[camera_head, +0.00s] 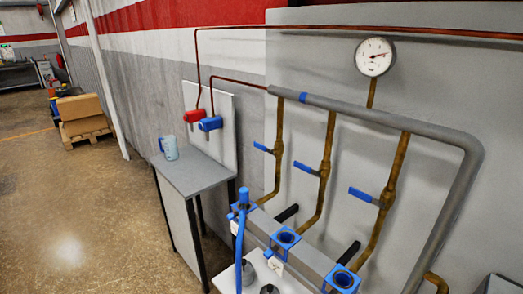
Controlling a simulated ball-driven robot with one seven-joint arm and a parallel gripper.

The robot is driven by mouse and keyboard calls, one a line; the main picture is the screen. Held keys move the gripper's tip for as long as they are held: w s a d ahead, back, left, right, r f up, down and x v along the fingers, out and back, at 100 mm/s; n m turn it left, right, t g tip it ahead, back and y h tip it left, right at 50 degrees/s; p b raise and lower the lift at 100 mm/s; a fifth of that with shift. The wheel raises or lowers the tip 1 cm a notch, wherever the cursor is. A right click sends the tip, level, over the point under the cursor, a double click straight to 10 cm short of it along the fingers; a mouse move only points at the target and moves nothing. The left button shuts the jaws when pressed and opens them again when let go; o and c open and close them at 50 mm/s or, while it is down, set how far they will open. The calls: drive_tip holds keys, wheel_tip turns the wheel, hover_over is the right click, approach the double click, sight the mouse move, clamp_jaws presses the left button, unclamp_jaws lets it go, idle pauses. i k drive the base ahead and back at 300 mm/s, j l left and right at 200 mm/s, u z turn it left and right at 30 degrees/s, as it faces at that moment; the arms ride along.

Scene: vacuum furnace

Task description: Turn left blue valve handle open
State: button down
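Three blue valve handles sit on brass pipes that drop from a grey manifold pipe. The left blue valve handle (263,147) sticks out to the left of the left brass pipe (279,150), across the pipe's line. The middle blue handle (305,168) and the right blue handle (362,195) point the same way, nearer to the camera. Nothing touches the left handle, and it shows unobstructed. My gripper is not in view.
A round gauge (375,57) stands above the grey manifold pipe (421,125). Below are blue square fittings (285,237) and a blue hose (240,247). A grey side table (196,173) with a light-blue jug (169,147) stands left. Open floor (75,215) lies further left.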

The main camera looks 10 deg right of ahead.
sight(262, 147)
drive_tip(key=i+j+u, duration=0.6)
drive_tip(key=i, duration=0.6)
drive_tip(key=i+u, duration=0.15)
drive_tip(key=i, duration=0.6)
drive_tip(key=i+j+z, duration=0.15)
drive_tip(key=i+z, duration=0.2)
drive_tip(key=i+j+z, duration=0.75)
drive_tip(key=i+l, duration=0.05)
